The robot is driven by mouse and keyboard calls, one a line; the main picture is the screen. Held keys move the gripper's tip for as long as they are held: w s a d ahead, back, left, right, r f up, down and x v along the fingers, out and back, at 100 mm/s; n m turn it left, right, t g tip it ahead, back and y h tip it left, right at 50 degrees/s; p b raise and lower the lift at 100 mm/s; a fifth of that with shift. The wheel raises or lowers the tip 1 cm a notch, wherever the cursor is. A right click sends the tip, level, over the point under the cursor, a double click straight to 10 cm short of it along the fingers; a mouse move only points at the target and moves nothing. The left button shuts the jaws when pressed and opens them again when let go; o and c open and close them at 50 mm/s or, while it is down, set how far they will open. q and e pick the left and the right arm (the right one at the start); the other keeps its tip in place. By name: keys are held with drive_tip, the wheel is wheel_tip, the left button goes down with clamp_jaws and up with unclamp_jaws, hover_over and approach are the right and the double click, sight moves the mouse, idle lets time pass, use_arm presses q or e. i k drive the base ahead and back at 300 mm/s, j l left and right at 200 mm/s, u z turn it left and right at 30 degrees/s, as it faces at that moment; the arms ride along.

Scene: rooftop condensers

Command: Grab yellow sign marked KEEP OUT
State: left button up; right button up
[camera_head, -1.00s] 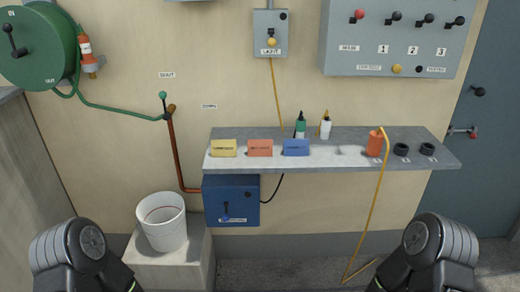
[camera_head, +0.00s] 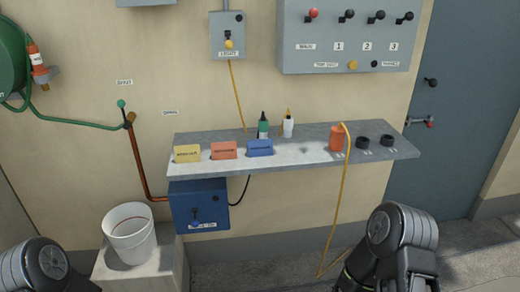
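A small yellow sign (camera_head: 188,153) stands at the left end of the grey wall shelf (camera_head: 390,152). Its dark lettering is too small to read. To its right stand an orange-red sign (camera_head: 224,150) and a blue sign (camera_head: 260,147) of similar shape. Dark links of my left arm show at the bottom left corner, and links of my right arm show at the bottom right. The fingertips of both grippers are out of the picture. Neither arm touches the signs.
The shelf also holds a green bottle (camera_head: 263,127), a white bottle (camera_head: 288,128), an orange cylinder (camera_head: 337,139) with a yellow cord, and two black rings (camera_head: 363,143). Below are a blue box (camera_head: 198,208) and a white bucket (camera_head: 130,235) on a block.

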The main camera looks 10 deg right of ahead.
sight(187, 154)
drive_tip(key=i+l, duration=0.35)
drive_tip(key=l, duration=0.15)
drive_tip(key=i+l, duration=0.35)
drive_tip(key=l+z, duration=0.05)
drive_tip(key=l, duration=0.1)
